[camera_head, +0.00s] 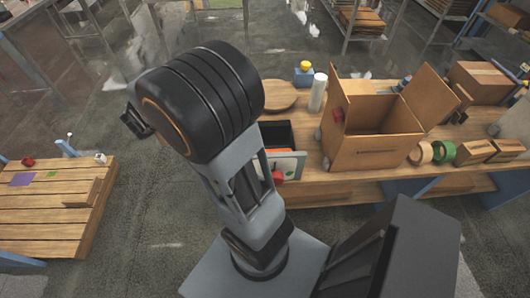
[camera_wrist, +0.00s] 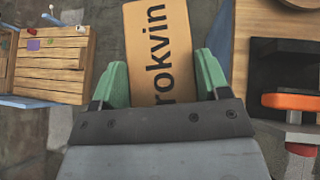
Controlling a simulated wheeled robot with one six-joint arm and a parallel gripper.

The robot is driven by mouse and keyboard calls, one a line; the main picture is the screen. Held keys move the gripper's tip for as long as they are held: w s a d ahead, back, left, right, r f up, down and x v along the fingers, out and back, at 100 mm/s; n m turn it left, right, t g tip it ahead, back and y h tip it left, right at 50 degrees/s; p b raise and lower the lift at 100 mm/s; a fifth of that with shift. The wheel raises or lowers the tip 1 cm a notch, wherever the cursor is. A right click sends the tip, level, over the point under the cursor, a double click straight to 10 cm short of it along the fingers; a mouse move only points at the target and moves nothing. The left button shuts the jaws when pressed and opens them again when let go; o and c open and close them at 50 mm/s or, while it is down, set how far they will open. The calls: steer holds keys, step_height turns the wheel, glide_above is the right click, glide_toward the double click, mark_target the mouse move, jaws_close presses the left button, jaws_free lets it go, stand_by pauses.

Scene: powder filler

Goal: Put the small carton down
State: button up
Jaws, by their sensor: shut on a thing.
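The small carton (camera_wrist: 160,40) is tan with the dark printed letters "rokvin" and shows in the wrist view. It lies between the two green fingers of my gripper (camera_wrist: 163,72), which is shut on it. The floor shows behind the carton, between two tables. In the head view my arm hides the carton and most of the gripper.
A low slatted wooden table (camera_head: 45,222) at left bears a purple sheet (camera_head: 22,179), a wooden block (camera_head: 82,192) and small items, with bare slats in front. The right workbench (camera_head: 340,186) is crowded: a large open box (camera_head: 370,153), tape rolls (camera_head: 443,151) and several cartons.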

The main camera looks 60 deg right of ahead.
steer(key=s+d+f+m+g+h+b, duration=0.15)
steer(key=s+d+m+g+b, duration=0.3)
steer(key=s+d, duration=0.45)
steer(key=s+d+f+m+g+h+b, duration=0.1)
steer(key=s+d+m+g+h+b, duration=0.15)
steer(key=s+d+m+g, duration=0.65)
steer(key=s+d+f+m+g+y+b, duration=0.2)
steer(key=s+d+f+m+b, duration=0.15)
steer(key=s, duration=0.55)
steer(key=s+d+f+m+g+y+b, duration=0.25)
steer(key=s+d+b, duration=0.2)
steer(key=s, duration=0.45)
glide_above(268, 133)
steer(key=s+a, duration=0.3)
steer(key=a, duration=0.1)
step_height(268, 133, down, 8)
steer(key=f, duration=0.1)
steer(key=shift+w+a+f+m+t+y+b, duration=0.15)
steer(key=shift+f+m+t+b, duration=0.1)
steer(key=shift+f, duration=0.5)
steer(key=shift+w+f+m+t+y+b, duration=0.1)
steer(key=shift+w+f+m+t+b, duration=0.1)
steer(key=shift+f, duration=0.55)
steer(key=shift+f, duration=0.1)
